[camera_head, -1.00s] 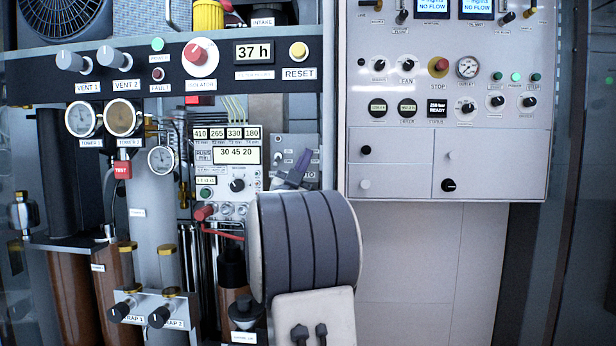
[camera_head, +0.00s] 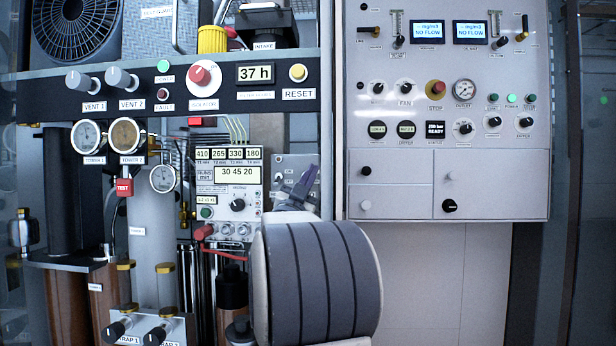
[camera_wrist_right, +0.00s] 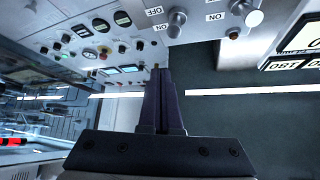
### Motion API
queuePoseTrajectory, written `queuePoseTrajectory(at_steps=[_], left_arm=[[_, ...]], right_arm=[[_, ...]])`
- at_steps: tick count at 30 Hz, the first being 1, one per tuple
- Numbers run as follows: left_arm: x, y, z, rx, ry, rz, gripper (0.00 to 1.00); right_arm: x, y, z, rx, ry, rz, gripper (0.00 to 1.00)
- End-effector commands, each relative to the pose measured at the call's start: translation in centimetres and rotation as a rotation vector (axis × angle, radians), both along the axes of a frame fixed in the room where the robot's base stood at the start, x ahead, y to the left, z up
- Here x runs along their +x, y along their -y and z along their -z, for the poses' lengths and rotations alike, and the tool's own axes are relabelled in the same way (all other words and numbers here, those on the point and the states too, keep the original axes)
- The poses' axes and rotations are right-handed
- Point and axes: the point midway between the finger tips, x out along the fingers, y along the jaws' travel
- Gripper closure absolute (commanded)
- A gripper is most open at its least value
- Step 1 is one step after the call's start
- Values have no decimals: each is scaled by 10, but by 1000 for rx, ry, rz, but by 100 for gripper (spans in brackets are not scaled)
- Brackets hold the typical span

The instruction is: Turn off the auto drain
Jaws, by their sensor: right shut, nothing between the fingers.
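A small grey panel (camera_head: 283,163) with toggle switches and small labels stands to the right of the timer displays in the head view. Its labels are too small to read there, so I cannot tell which switch is the auto drain. In the right wrist view two metal switch levers, a left one (camera_wrist_right: 177,18) and a right one (camera_wrist_right: 247,12), show beside ON and OFF lettering. My right gripper (camera_head: 303,182) is shut and empty, in front of the grey panel and partly covering it. In the wrist view its dark fingers (camera_wrist_right: 158,72) lie together, apart from the levers. My left gripper is out of view.
The timer unit (camera_head: 228,175) with number displays is left of the grey panel. A white cabinet (camera_head: 448,120) with knobs, a red button and gauges is to the right. Two gauges (camera_head: 105,137) and a fan (camera_head: 72,28) are at left. My right arm hides the lower middle.

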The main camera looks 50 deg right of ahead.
Motion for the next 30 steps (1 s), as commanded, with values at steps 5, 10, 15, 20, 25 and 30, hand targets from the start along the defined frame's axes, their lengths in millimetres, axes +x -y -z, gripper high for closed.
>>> queuePoseTrajectory(at_steps=[5,10,15,20,25,30], left_arm=[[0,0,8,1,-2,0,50],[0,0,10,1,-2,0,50],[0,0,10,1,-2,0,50],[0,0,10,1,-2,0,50],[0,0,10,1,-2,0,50],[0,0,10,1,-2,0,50]], right_arm=[[-1,-31,36,3,-3,-10,100],[-6,-47,55,3,-1,-6,100],[-8,-55,62,0,0,-5,100],[-8,-55,63,0,2,-4,100],[-8,-55,63,0,1,-4,100],[-8,-55,63,1,1,-3,100]])
